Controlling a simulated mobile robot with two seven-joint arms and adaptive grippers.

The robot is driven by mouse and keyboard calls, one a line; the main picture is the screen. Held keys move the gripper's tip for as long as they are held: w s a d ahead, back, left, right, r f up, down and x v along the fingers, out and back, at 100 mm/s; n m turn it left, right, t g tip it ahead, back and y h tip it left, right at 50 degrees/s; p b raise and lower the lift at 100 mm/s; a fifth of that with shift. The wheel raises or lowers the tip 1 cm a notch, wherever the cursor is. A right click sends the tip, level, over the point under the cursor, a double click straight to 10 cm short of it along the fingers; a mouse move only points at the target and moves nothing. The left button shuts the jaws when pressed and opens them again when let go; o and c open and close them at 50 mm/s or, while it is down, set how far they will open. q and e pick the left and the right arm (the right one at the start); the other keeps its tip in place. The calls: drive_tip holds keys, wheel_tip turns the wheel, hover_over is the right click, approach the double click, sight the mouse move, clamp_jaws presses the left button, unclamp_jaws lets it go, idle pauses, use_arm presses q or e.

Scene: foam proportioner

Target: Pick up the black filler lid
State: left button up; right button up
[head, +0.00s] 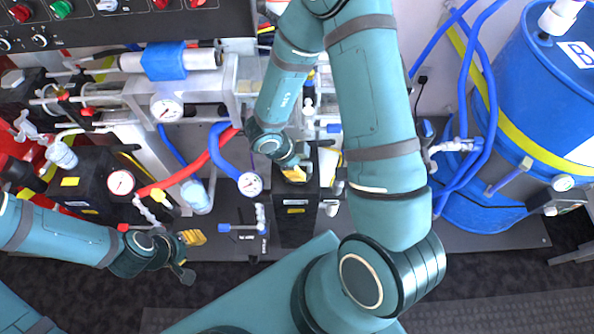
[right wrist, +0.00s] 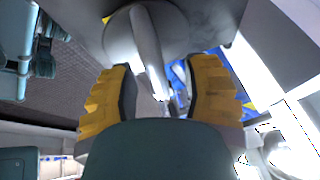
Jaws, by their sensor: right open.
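My right gripper (head: 294,173) hangs over the top of a narrow black box (head: 296,222) in the middle of the head view. In the right wrist view its two yellow-padded fingers (right wrist: 160,95) stand apart, with a grey, rounded metallic shape (right wrist: 150,35) beyond and partly between them. I cannot tell whether they touch it. I cannot make out the black filler lid for certain in either view; my arm and gripper hide part of the box top. My left gripper (head: 188,255) is at the lower left, its yellow pad showing, away from the box; its opening is unclear.
A large blue drum (head: 535,105) with blue hoses stands at the right. Pressure gauges (head: 250,184), a red hose (head: 205,162) and valves crowd the left and middle. A black control panel (head: 150,25) spans the upper left. Dark floor lies in front.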

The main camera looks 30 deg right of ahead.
clamp_jaws()
drive_tip(key=shift+r, duration=0.1)
idle(0.4)
